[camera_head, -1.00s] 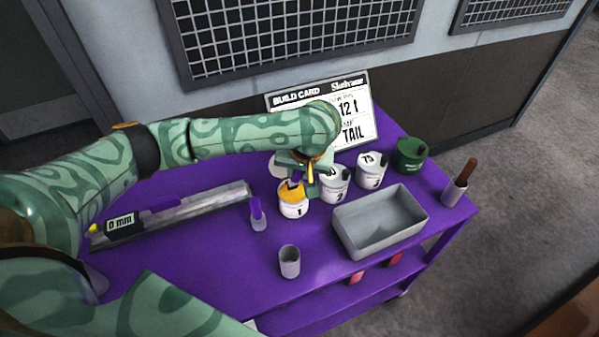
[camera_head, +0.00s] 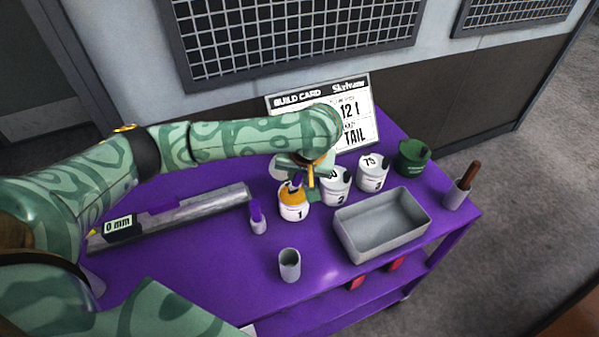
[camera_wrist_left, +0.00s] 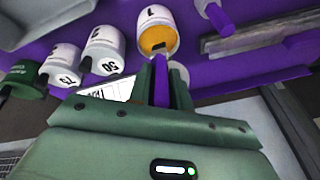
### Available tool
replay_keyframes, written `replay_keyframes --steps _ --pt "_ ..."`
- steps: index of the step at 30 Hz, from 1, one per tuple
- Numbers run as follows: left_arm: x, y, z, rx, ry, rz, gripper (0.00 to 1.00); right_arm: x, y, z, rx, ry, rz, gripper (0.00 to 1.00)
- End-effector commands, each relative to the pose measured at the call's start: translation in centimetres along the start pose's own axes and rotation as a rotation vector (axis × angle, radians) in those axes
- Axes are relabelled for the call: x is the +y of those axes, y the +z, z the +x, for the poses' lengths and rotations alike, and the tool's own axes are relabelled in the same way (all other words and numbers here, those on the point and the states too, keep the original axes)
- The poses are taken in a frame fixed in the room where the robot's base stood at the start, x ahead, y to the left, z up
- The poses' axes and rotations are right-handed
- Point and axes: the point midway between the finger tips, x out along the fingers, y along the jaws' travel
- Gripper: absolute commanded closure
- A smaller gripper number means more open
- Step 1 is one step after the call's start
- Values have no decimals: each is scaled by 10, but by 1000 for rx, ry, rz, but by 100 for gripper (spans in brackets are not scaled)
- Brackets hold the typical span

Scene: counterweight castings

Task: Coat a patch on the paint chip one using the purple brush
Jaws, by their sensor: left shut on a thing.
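My left gripper (camera_head: 308,178) is shut on the purple brush, whose purple handle (camera_wrist_left: 160,82) stands between its fingers in the left wrist view. The handle's far end meets the orange top of the white pot marked 1 (camera_head: 294,212); the pot also shows in the left wrist view (camera_wrist_left: 158,20). I cannot tell whether the bristles touch the orange surface, as the tip is hidden. No separate paint chip can be made out. My right gripper is not in view.
White pots marked 2 (camera_head: 335,189) and 3 (camera_head: 372,175) and a green pot (camera_head: 411,157) stand to the right. A grey tray (camera_head: 352,243), an empty grey cup (camera_head: 289,264), a purple-handled item (camera_head: 256,212) and a measuring rail (camera_head: 190,207) share the purple table.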

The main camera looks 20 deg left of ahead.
Motion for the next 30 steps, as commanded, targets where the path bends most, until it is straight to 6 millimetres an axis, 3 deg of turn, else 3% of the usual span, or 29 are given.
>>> replay_keyframes --steps 30 --pt "2 3 9 0 0 0 100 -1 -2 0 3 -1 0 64"
